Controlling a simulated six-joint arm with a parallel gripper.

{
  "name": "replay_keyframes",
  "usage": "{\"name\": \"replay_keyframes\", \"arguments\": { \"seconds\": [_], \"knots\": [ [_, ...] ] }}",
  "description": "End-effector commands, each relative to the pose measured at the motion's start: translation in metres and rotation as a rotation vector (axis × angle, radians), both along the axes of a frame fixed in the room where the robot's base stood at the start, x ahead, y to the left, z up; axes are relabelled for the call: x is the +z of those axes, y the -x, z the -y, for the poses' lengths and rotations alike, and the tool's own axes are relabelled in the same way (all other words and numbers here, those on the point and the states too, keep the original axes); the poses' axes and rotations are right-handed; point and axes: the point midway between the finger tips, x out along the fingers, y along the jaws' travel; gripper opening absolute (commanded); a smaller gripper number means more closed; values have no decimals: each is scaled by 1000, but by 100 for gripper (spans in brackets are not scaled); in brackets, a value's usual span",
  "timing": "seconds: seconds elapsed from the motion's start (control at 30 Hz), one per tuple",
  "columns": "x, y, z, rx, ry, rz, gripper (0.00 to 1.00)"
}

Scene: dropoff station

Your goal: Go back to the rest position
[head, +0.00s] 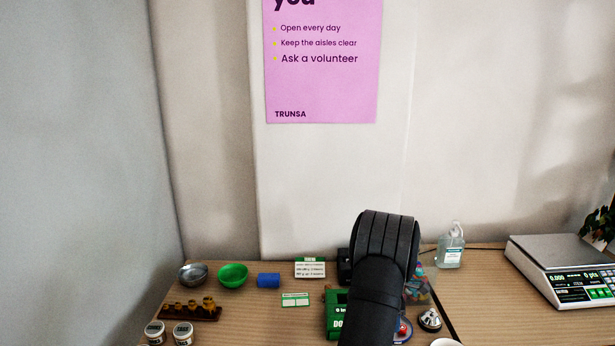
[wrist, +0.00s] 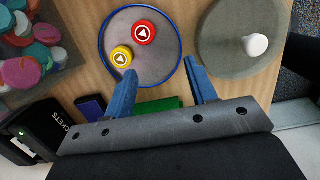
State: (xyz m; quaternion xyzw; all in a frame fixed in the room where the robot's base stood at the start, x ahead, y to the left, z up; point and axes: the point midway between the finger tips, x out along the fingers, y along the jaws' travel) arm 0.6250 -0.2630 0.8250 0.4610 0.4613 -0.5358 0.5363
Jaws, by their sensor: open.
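My gripper (wrist: 159,83) shows in the wrist view with its two blue fingers spread wide. Nothing is between them. They point toward the near edge of a round grey tray with a blue rim (wrist: 164,67). A red button-like disc (wrist: 143,33) and a yellow one (wrist: 122,57) sit in this tray, beyond the fingertips. In the head view my black arm rises at the bottom middle and my gripper is hidden. I cannot tell the gripper's exact height above the table.
Wrist view: a bin of coloured caps (wrist: 60,75), a black ticket box (wrist: 43,131) and a grey round piece with a white knob (wrist: 256,45).

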Motion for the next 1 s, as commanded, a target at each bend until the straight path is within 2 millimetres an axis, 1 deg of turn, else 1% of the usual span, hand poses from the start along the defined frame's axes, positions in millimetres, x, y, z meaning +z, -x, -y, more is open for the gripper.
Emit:
{"name": "replay_keyframes", "arguments": {
  "seconds": [0.03, 0.13, 0.3, 0.4, 1.0],
  "knots": [
    [-7, -7, -6, 3, 0, -1, 52],
    [-17, -16, -13, 1, 0, -1, 52],
    [-37, -15, -12, 0, 0, -1, 52],
    [-42, -15, -12, 0, 0, -1, 52],
    [-44, -15, -12, -1, 0, 0, 52]
  ]
}}
